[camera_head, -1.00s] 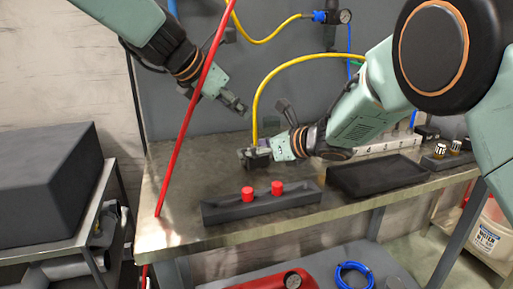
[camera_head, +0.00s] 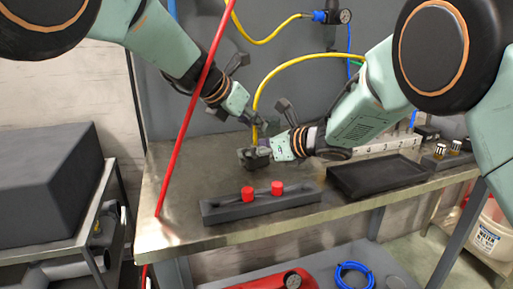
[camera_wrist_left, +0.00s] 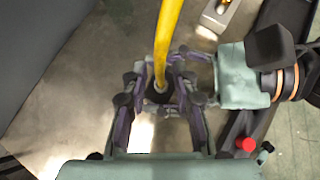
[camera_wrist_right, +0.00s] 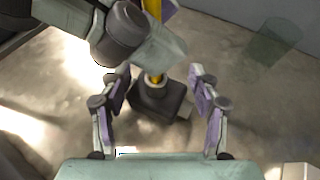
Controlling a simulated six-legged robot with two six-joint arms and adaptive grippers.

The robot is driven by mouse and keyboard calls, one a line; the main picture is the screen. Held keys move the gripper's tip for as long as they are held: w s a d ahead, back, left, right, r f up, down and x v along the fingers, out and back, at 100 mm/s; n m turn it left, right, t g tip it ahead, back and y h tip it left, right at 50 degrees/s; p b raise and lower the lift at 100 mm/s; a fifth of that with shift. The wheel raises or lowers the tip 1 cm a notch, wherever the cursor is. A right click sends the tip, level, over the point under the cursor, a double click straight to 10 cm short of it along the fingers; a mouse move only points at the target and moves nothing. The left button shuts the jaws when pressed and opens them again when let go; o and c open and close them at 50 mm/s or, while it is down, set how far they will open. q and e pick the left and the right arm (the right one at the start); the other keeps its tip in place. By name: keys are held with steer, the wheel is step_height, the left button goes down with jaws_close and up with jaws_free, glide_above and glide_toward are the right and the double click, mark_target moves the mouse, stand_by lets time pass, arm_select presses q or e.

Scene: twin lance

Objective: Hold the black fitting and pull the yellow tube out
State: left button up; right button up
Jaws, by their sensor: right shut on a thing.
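The yellow tube (camera_head: 257,98) arches down from the back panel into the top of the black fitting (camera_head: 257,160) above the bench. The right wrist view shows the blocky fitting (camera_wrist_right: 158,100) between my right fingers, with the tube (camera_wrist_right: 154,78) standing in it. My right gripper (camera_head: 268,153) is shut on the fitting, coming from the right. My left gripper (camera_head: 254,121) is just above it at the tube. In the left wrist view its fingers (camera_wrist_left: 160,75) stand apart on both sides of the tube (camera_wrist_left: 168,35), open. Whether a pad touches the tube is unclear.
A red hose (camera_head: 190,115) slants up in front of my left arm. A dark grey holder (camera_head: 225,212) with two red caps (camera_head: 277,188) lies at the bench front. A black tray (camera_head: 380,180) is to the right. The bench's left part is clear.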

arm_select(q)
steer(key=shift+x, duration=0.8)
steer(key=shift+c, duration=0.5)
jaws_close()
